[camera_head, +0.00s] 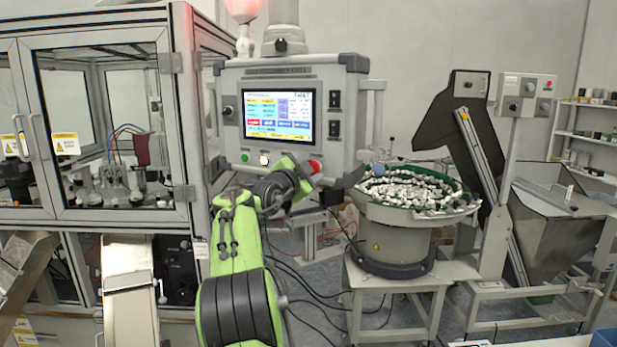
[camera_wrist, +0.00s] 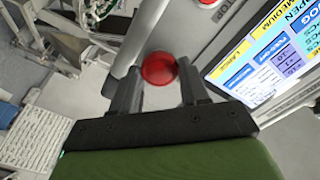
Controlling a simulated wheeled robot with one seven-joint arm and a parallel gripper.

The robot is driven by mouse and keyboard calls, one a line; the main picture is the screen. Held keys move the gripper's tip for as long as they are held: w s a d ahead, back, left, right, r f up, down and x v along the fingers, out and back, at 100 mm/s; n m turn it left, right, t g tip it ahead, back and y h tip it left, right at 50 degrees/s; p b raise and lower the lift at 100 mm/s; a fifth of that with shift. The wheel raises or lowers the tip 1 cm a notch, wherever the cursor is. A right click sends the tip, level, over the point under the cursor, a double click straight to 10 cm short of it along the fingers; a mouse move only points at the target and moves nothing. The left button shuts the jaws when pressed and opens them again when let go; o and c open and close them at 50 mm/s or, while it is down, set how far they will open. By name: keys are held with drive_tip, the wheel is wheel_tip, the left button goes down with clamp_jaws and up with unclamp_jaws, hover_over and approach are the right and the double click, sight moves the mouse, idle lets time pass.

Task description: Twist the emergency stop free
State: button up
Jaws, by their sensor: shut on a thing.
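The emergency stop (camera_head: 315,166) is a red round button at the lower right of the grey control panel (camera_head: 235,85) in the head view. In the wrist view the emergency stop (camera_wrist: 159,68) shows as a red disc between my two dark fingers. My gripper (camera_wrist: 159,72) is shut on it, one finger on each side. In the head view my gripper (camera_head: 309,180) is at the panel's lower right corner, and my arm partly hides the panel's lower edge. I cannot tell whether the button is pressed in or out.
The lit screen (camera_head: 280,115) is above the button row, with a green button (camera_head: 245,156) and a white lit button (camera_head: 264,160) to the left. A bowl feeder (camera_head: 395,235) full of small parts stands close on the right. A glazed machine cabinet (camera_head: 110,40) is on the left.

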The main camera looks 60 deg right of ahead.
drive_tip(key=shift+r+m, duration=0.1)
drive_tip(key=shift+m, duration=0.3)
drive_tip(key=o, duration=1.1)
drive_tip(key=shift+d, duration=0.1)
drive_tip(key=shift+c, duration=0.2)
drive_tip(key=a+b, duration=0.5)
drive_tip(key=a, duration=1.1)
drive_tip(key=shift+d, duration=0.1)
